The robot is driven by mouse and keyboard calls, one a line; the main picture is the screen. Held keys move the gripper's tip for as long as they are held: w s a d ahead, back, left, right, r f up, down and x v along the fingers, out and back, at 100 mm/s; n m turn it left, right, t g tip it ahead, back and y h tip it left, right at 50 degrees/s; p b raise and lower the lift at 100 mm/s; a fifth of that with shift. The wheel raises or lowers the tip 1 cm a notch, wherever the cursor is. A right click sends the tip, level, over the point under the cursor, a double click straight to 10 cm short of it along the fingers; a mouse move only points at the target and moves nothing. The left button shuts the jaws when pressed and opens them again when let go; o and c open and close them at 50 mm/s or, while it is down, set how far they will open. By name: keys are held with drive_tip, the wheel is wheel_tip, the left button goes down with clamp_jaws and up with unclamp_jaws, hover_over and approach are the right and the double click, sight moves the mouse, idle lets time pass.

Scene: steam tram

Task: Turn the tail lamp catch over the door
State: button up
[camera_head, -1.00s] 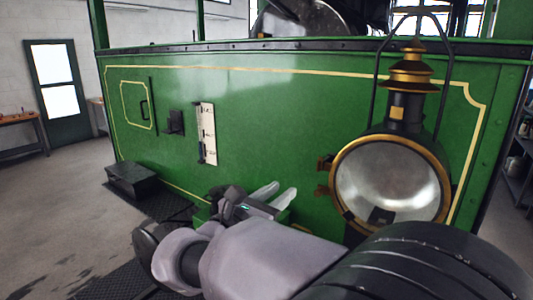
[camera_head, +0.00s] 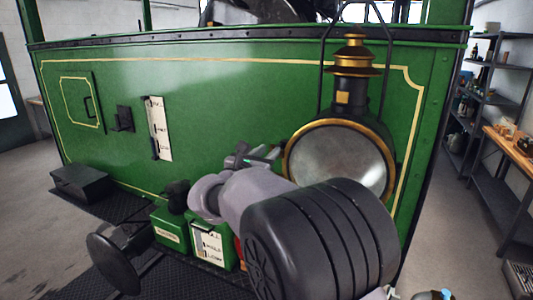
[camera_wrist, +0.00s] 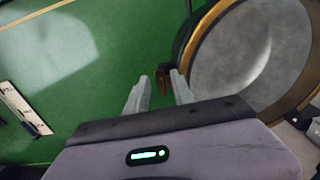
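The tail lamp (camera_head: 341,160) has a round glass door with a brass rim and a black body with a brass-ringed chimney. It hangs on the right of the green panel. In the wrist view its door (camera_wrist: 245,60) fills the upper right. A small copper-brown piece (camera_wrist: 163,78), which looks like the catch, sticks out at the left side of the rim. My gripper (camera_wrist: 159,76) is open, with its two pale fingertips apart and the brown piece seen between them, nearer the right finger. I cannot tell the depth gap. In the head view my gripper (camera_head: 265,152) is just left of the lamp.
A white scale plate (camera_head: 158,130) and a black bracket (camera_head: 122,119) are on the green panel. A green box with a white label (camera_head: 211,245) and a black buffer (camera_head: 113,262) stand below. Shelves (camera_head: 490,110) and a workbench (camera_head: 515,150) are at the right.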

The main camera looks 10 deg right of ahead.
clamp_jaws()
drive_tip(key=shift+b, duration=0.3)
drive_tip(key=m+b, duration=0.6)
drive_tip(key=b, duration=0.1)
drive_tip(key=d+f+m+b, duration=0.1)
drive_tip(key=m+b, duration=0.5)
drive_tip(key=b, duration=0.1)
drive_tip(key=s+f+m+b, duration=0.1)
drive_tip(key=m+b, duration=0.4)
drive_tip(key=b, duration=0.2)
drive_tip(key=shift+d+m, duration=0.25)
drive_tip(key=shift+m, duration=0.15)
drive_tip(key=shift+r+b, duration=0.1)
drive_tip(key=shift+b, duration=0.2)
